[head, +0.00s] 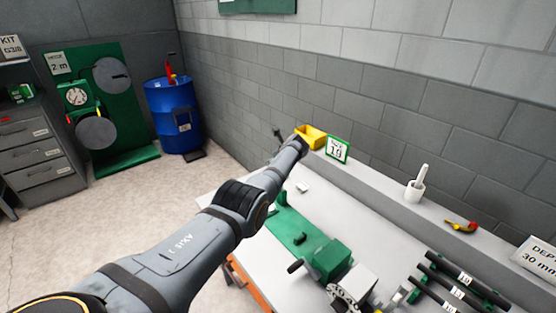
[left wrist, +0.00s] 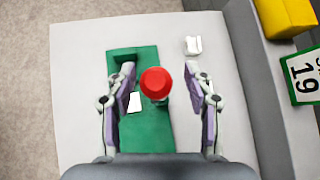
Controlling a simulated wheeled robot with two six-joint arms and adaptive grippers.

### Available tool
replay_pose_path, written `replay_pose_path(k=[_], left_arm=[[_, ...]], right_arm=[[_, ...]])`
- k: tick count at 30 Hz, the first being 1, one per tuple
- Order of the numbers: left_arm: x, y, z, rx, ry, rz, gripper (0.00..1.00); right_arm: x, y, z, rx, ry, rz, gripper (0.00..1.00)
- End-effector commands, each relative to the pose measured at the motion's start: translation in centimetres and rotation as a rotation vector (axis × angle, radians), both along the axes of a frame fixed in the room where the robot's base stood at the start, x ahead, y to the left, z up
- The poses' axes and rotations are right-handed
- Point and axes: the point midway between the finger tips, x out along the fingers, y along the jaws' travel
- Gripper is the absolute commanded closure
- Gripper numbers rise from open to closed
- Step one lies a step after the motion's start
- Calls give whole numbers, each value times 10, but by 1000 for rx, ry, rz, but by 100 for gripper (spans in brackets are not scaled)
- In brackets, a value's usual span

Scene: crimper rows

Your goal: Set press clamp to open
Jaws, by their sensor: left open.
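In the left wrist view a red round knob (left wrist: 154,83) shows from above over a green base plate (left wrist: 150,138) with a white label. It looks like the clamp's handle knob, but the clamp's lever and its setting are hidden beneath it. My left gripper (left wrist: 158,80) is open, one finger on each side of the knob, with gaps on both sides. The head view shows the green plate (head: 287,228) on the bench beside my left arm; the arm hides the knob, and the fingers cannot be made out there. My right gripper is not in view.
On the plate's near end stands a green machine block (head: 328,258). A small white piece (left wrist: 193,45) lies right of the plate. Along the wall ledge are a yellow bin (head: 312,136), a 19 sign (head: 337,149) and a white mortar (head: 415,190). Dark labelled bars (head: 462,280) lie at right.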

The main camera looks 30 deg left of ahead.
Motion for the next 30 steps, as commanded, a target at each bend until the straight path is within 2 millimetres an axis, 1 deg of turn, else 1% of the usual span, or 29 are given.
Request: replay_pose_path(k=[6,11,22,25,30], left_arm=[[-3,-7,7,4,-3,1,48],[-12,-16,19,1,-3,0,48],[-45,-58,67,-1,-1,-4,48],[-51,-65,76,-1,-1,-2,48],[-55,-68,81,0,0,-1,48]], right_arm=[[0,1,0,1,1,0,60],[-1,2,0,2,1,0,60],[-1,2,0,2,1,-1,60],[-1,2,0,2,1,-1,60],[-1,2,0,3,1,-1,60]])
